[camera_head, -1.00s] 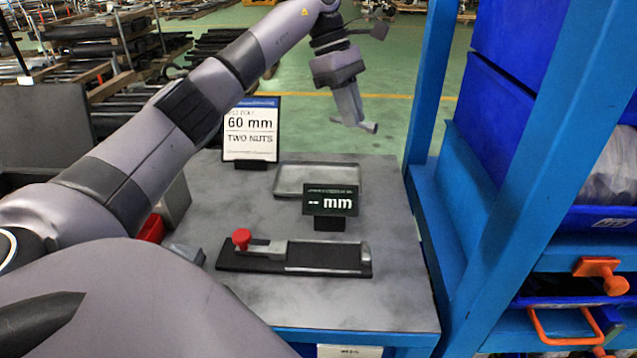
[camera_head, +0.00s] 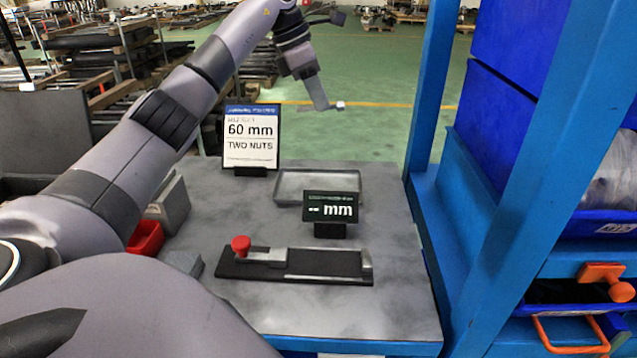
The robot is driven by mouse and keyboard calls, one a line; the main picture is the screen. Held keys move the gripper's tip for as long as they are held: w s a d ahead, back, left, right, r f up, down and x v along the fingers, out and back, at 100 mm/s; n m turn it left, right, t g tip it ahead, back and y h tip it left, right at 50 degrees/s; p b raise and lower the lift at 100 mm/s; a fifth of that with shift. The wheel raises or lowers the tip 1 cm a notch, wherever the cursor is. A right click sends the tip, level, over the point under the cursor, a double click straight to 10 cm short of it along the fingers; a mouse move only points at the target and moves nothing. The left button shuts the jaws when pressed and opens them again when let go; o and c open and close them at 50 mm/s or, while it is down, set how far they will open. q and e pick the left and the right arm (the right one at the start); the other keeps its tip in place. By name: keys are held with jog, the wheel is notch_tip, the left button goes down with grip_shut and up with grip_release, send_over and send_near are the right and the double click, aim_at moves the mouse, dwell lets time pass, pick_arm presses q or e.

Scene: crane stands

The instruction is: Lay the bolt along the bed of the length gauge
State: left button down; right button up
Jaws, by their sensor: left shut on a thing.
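The length gauge (camera_head: 325,263) lies on the grey table, a dark bed with a metal rail, a red knob (camera_head: 241,244) at its left end and an upright stop at its right end. Its bed is empty. Its display (camera_head: 330,207) stands just behind and reads "-- mm". My left gripper (camera_head: 322,105) is raised beyond the table's far edge, well above and behind the gauge. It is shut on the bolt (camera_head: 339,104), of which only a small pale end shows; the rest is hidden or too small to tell. My right gripper is out of view.
A card (camera_head: 251,140) reading "60 mm TWO NUTS" stands at the back left, beside a shallow grey tray (camera_head: 285,198). A red bin (camera_head: 146,238) and grey blocks (camera_head: 171,208) are at the left. A blue rack post (camera_head: 430,85) rises at the right. The table front is clear.

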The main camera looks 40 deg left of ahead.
pick_arm(q)
jog(key=b, duration=0.1)
send_over(324, 188)
jog(key=s, duration=0.1)
jog(key=f, duration=0.8)
jog(key=a+f, duration=0.1)
jog(key=f, duration=0.4)
jog(key=shift+f+p, duration=0.3)
jog(key=shift+f, duration=2.35)
jog(key=shift+f, duration=0.1)
jog(key=c, duration=1.2)
grip_release()
